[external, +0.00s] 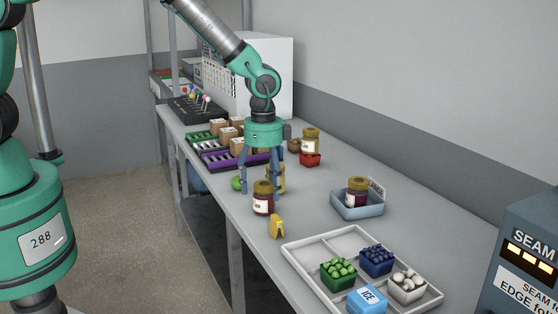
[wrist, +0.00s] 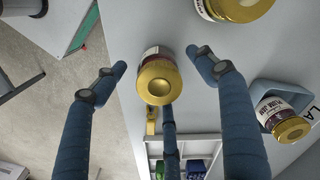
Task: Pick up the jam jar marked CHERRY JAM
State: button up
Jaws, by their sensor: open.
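A dark red jam jar (external: 263,203) with a gold lid stands on the bench, its white label turned away from a clear reading; I cannot make out the word CHERRY. In the wrist view the same jar (wrist: 158,80) shows from above, between my spread fingers. My gripper (external: 262,188) is open and points down over the bench at this jar, holding nothing. In the wrist view my gripper (wrist: 157,62) has a blue finger on each side of the jar and a third below it. Another jar (external: 357,194), labelled PLUM JAM in the wrist view (wrist: 280,114), sits in a blue tray.
The blue tray (external: 345,210) stands to the right. A white divided tray (external: 300,247) with small punnets is in front. A yellow clip-like piece (external: 277,228) lies close by the jar. Another gold-lidded jar (external: 311,144) stands behind, near purple and green racks.

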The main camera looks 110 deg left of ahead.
aim_at(265, 195)
jog(key=shift+d+f, duration=0.1)
jog(key=shift+f, duration=2.15)
jog(key=c, duration=1.6)
jog(key=shift+o, duration=0.2)
jog(key=shift+r, duration=0.15)
jog(key=shift+w+r, duration=0.1)
jog(key=shift+r, duration=0.45)
jog(key=shift+s+d+r, duration=0.1)
jog(key=shift+s+r, duration=0.15)
jog(key=shift+r, duration=0.35)
jog(key=shift+s+d+r, duration=0.1)
jog(key=shift+s+r, duration=0.1)
jog(key=shift+r, duration=0.35)
jog(key=s+d+r, duration=0.1)
jog(key=s+d, duration=0.6)
jog(key=s, duration=0.6)
jog(key=shift+d+r+p, duration=0.2)
jog(key=shift+d+p, duration=0.2)
